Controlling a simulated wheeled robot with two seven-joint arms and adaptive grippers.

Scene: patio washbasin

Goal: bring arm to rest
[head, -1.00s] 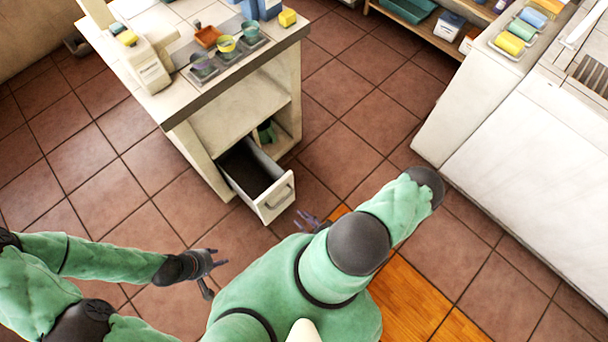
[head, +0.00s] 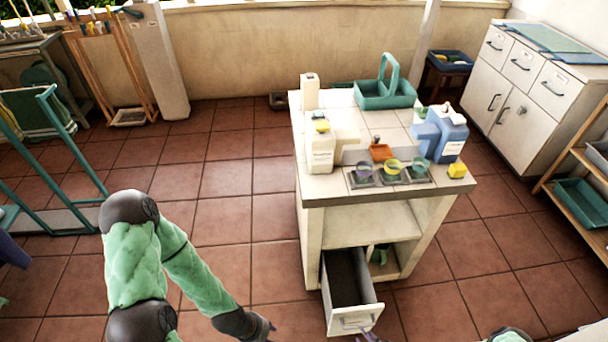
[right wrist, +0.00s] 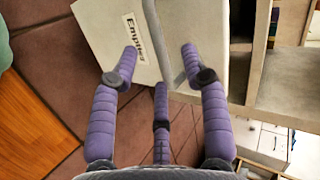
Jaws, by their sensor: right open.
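My right gripper (right wrist: 160,80) is open and empty, its purple fingers spread before the white drawer front labelled "Empties" (right wrist: 112,22). In the head view only the tips of the right gripper (head: 370,337) show, at the bottom edge below the open drawer (head: 352,322). My left gripper (head: 263,327) is low in the head view, left of the drawer and apart from it, partly cut off. I cannot tell its jaw state.
The drawer stands pulled out of the white washstand (head: 312,225), whose top holds a teal caddy (head: 385,95), cups, bottles and a yellow block (head: 457,171). A teal rack (head: 75,140) stands left, shelves (head: 580,205) right. The tiled floor left of the washstand is clear.

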